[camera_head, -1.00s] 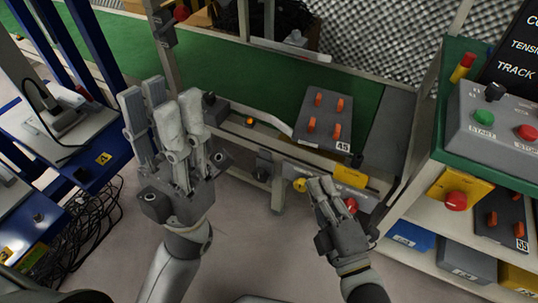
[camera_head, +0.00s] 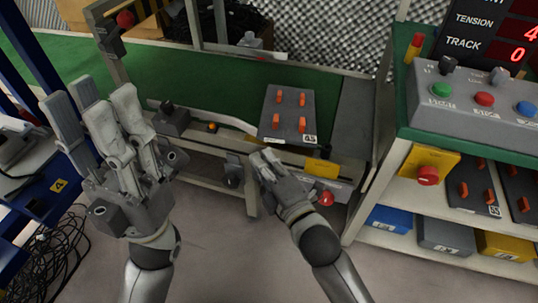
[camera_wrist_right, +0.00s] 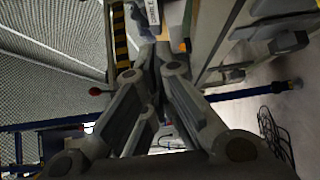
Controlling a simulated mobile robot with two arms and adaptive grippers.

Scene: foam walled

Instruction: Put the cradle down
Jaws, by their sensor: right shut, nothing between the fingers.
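The cradle, a dark grey plate with several orange pegs (camera_head: 288,118), lies flat on the far end of the green conveyor in the head view, with a white label at its front corner. My right gripper (camera_head: 262,161) is shut and empty, just in front of the cradle's near left edge. Its closed fingers (camera_wrist_right: 152,62) fill the middle of the right wrist view. I cannot tell whether they touch the conveyor frame. My left gripper (camera_head: 90,112) is raised at the left with its fingers apart and empty, away from the cradle.
The green conveyor belt (camera_head: 75,62) is bare left of the cradle. A control box with coloured buttons (camera_head: 480,112) stands on the right bench. Similar plates with orange pegs (camera_head: 472,190) and blue, grey and yellow bins (camera_head: 445,237) sit on shelves below. Cables (camera_head: 60,255) lie at lower left.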

